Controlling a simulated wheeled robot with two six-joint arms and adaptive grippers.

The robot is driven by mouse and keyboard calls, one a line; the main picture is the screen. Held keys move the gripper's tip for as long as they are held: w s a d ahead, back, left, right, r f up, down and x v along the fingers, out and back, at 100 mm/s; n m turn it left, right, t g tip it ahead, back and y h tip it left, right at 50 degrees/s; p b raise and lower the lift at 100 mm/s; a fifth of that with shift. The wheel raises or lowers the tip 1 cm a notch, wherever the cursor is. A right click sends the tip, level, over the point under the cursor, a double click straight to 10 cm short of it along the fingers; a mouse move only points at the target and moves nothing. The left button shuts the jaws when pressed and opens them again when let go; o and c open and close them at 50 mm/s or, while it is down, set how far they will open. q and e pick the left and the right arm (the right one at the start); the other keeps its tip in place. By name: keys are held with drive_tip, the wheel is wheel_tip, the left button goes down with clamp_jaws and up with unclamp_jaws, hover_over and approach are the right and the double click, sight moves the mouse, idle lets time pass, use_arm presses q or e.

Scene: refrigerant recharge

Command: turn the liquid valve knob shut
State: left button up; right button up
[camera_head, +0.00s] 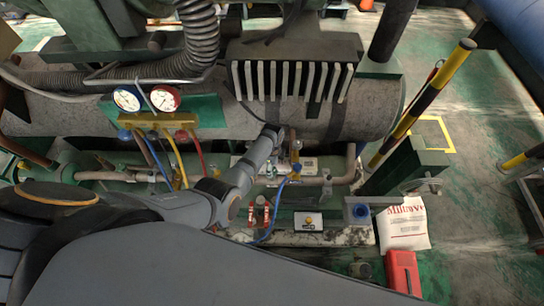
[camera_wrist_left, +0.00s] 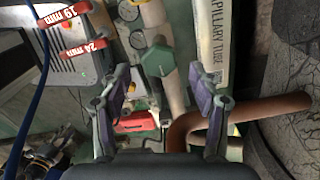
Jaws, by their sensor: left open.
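My left gripper (camera_wrist_left: 160,88) is open in the left wrist view, with a finger on each side and nothing held between them. A green hexagonal knob (camera_wrist_left: 158,60) on a pale pipe shows ahead of the gap between the fingers, apart from both. No label on it is readable, so I cannot tell for certain that it is the liquid valve knob. In the head view my left arm reaches in from the lower left to the pipework under the large grey cylinder. Its fingers cannot be made out there. A brass fitting (camera_head: 295,167) with a blue hose stands just right of the arm's end. My right gripper is not in view.
A gauge manifold (camera_head: 158,118) with coloured hoses hangs left of the arm. Red-handled wrenches (camera_head: 260,211) lie below the pipes. A bent copper pipe (camera_wrist_left: 240,114) runs close to the right finger. A striped post (camera_head: 428,98) stands at the right.

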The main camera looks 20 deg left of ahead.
use_arm(q)
wheel_tip(320, 180, up, 9)
idle(0.7)
